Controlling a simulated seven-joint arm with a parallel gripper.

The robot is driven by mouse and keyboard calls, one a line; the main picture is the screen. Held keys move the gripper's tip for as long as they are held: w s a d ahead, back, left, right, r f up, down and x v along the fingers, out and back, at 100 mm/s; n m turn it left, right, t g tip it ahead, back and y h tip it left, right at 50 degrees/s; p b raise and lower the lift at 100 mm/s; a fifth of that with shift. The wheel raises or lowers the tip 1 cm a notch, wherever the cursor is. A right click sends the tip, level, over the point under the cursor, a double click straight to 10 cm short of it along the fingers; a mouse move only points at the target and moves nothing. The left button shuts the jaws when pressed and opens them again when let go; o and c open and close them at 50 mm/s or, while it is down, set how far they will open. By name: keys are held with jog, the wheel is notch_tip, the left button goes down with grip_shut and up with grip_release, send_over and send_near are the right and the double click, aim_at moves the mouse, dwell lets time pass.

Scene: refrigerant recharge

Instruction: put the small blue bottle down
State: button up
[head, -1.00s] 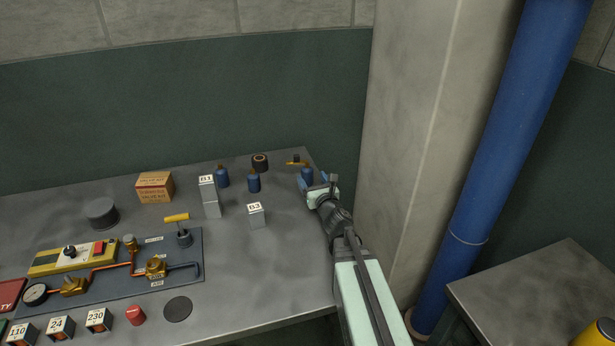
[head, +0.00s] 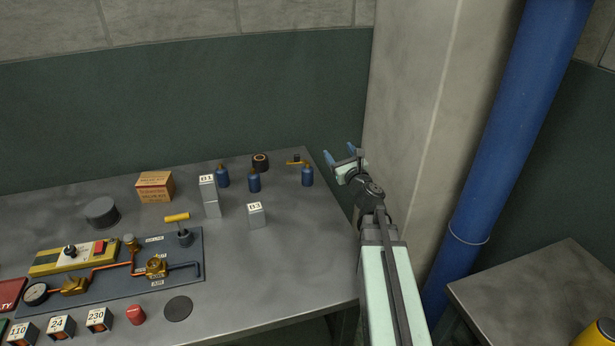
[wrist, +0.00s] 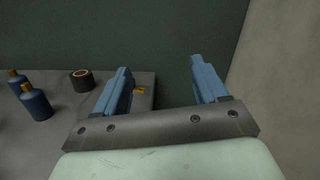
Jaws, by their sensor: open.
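A small blue bottle (head: 307,176) stands upright on the grey table near its right back corner. Two blue bottles (wrist: 36,103) show at the left there.
A dark roll (head: 260,162) and a brass fitting (head: 297,162) lie behind. A concrete pillar (head: 410,130) rises right of my gripper. The table's right front is clear.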

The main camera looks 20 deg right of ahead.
jog(key=a+f+n+g+y, duration=0.1)
jog(key=a+n+g+y, duration=0.1)
jog(key=a+y, duration=0.3)
send_near(311, 174)
jog(key=shift+m+y, duration=0.3)
jog(key=shift+m, duration=0.1)
jog(key=x, duration=0.4)
jog(key=shift+w+f, duration=0.15)
jog(key=shift+w, duration=0.2)
jog(key=shift+x, duration=3.75)
jog(key=shift+d+f, duration=0.1)
jog(key=c, duration=1.2)
